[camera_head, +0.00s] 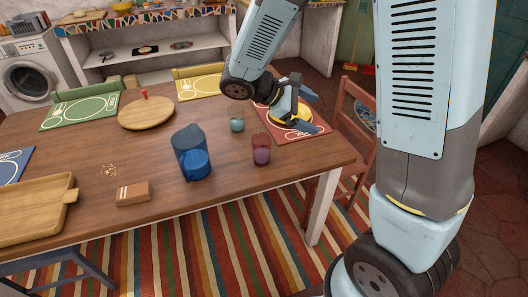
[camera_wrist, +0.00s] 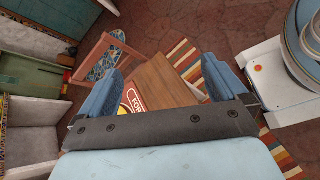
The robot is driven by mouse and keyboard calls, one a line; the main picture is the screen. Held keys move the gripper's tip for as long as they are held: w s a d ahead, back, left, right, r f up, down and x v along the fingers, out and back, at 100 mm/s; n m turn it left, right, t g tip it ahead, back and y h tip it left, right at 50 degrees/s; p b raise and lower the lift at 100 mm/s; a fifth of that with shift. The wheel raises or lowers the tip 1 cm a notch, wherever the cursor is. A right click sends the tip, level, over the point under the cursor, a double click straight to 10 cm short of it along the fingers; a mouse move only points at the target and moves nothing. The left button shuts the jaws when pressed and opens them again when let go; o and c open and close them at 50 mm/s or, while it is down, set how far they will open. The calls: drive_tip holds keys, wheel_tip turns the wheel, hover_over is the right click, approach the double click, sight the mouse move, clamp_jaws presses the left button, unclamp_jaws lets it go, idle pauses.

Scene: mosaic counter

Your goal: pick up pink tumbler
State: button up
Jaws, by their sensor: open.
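The pink tumbler (camera_head: 261,149) stands upright on the wooden table (camera_head: 110,165), near its right end, in the head view. I cannot make it out in the wrist view. My gripper (camera_head: 312,112) is open above the red placemat at the table's right end, behind and to the right of the tumbler and apart from it. In the wrist view my open gripper (camera_wrist: 163,72) has nothing between its two blue fingers. Part of the table (camera_wrist: 165,82) shows beyond them.
A teal tumbler (camera_head: 237,122) stands close behind the pink one. A blue pitcher (camera_head: 190,150) is to the left. A yellow item on the red placemat (camera_head: 318,132) is partly hidden by my gripper. A wooden chair (camera_head: 360,125) stands at the right end.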

drive_tip(key=w+a+f+n+t+h, duration=0.3)
drive_tip(key=w+a+f+n+t, duration=0.2)
drive_tip(key=a+f+n, duration=0.3)
drive_tip(key=n+t+y, duration=0.1)
drive_tip(key=n+t, duration=0.4)
drive_tip(key=t, duration=0.1)
hover_over(255, 156)
drive_tip(key=v, duration=0.4)
wheel_tip(255, 156, down, 7)
wheel_tip(255, 156, down, 8)
drive_tip(key=shift+x, duration=3.75)
drive_tip(key=shift+a, duration=0.1)
drive_tip(key=shift+c, duration=0.4)
drive_tip(key=c, duration=1.2)
